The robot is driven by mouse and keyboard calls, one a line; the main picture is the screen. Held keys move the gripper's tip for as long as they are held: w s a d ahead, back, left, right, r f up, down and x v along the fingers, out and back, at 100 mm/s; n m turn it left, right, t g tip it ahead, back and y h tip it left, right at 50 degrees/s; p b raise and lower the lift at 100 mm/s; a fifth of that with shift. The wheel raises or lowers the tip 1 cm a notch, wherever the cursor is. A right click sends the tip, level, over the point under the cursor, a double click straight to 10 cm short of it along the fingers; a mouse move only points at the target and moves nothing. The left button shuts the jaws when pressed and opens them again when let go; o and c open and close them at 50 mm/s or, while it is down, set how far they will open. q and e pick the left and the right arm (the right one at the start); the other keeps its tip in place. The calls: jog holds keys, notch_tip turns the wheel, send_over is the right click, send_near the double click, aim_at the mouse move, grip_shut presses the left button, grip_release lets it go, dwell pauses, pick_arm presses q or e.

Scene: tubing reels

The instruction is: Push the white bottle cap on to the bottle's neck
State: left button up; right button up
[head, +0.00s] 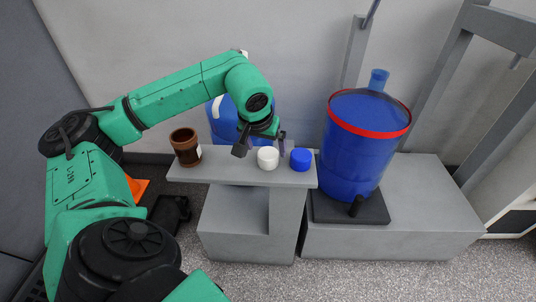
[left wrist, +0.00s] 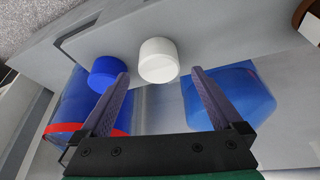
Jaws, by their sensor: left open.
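The white bottle cap (head: 268,158) stands on the grey shelf (head: 230,170), beside a blue cap (head: 301,159). My left gripper (head: 261,147) is open just above and behind the white cap. In the left wrist view the white cap (left wrist: 158,60) shows between and just beyond the fingertips (left wrist: 160,74), with nothing held. A blue bottle (head: 226,124) stands behind the shelf, partly hidden by my left arm; its neck is not clearly visible. It also shows in the left wrist view (left wrist: 230,98), behind one finger. My right gripper is not in view.
A brown jar (head: 186,147) stands at the shelf's left end. A blue drum (head: 352,160) with a red band stands right of the shelf on a dark base (head: 335,210); a blue neck (head: 378,80) rises at its top. Grey frame bars stand behind at right.

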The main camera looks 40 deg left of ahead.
aim_at(267, 153)
pick_arm(q)
jog(key=b+x, duration=0.1)
jog(key=x, duration=0.3)
jog(key=shift+w+f, duration=0.1)
jog(key=shift+f, duration=0.2)
jog(key=shift+r, duration=0.1)
jog(key=shift+c, duration=1.2)
jog(key=c, duration=1)
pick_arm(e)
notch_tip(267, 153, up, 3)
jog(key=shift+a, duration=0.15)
pick_arm(q)
jog(key=shift+c, duration=0.2)
